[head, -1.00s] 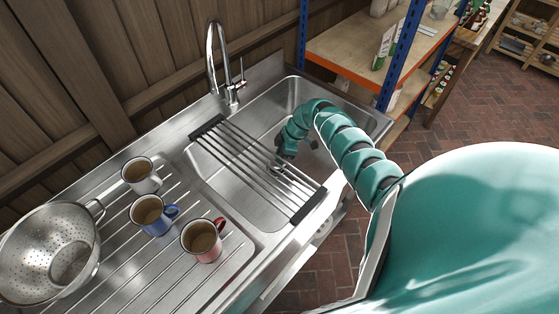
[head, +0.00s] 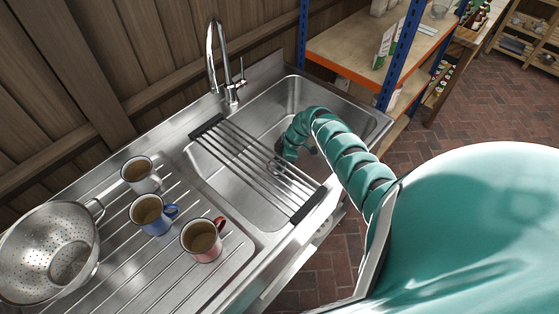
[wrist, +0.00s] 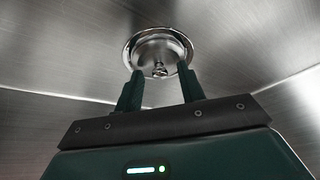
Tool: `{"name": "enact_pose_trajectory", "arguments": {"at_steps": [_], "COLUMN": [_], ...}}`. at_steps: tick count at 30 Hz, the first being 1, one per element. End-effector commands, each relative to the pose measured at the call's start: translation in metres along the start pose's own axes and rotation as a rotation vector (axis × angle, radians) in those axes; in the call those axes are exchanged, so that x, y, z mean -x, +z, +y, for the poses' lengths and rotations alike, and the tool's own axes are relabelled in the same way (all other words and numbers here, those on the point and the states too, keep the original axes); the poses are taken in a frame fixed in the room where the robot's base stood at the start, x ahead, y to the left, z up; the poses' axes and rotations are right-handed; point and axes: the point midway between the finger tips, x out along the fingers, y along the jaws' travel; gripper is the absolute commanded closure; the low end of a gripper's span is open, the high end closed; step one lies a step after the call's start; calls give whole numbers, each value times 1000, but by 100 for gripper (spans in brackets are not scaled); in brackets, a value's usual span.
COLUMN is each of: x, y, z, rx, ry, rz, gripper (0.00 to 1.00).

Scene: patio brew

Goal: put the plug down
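In the wrist view a round shiny metal plug (wrist: 158,47) with a small knob at its middle shows at the drain in the sink floor. Its rim looks level with the drain ring, though I cannot tell exactly how it sits. My gripper (wrist: 160,70) is open, its two dark green fingers apart on either side of the knob, with a gap to it on each side. In the head view my arm reaches down into the sink basin (head: 262,120); its own links hide the fingertips and the plug there.
A wire drying rack (head: 255,165) lies across the basin, close beside my arm. A tall tap (head: 212,60) stands behind. White (head: 141,176), blue (head: 150,216) and red (head: 202,240) mugs and a colander (head: 45,250) stand on the drainer. A shelf (head: 355,45) is at the back right.

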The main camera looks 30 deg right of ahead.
Motion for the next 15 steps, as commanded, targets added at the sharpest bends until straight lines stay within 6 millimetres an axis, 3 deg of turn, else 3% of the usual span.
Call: {"name": "enact_pose_trajectory", "arguments": {"at_steps": [7, 15], "x": [9, 45], "y": [-1, 0], "z": [1, 1], "rx": [0, -1], "ry": [2, 3], "rz": [1, 0], "gripper": [61, 61]}}
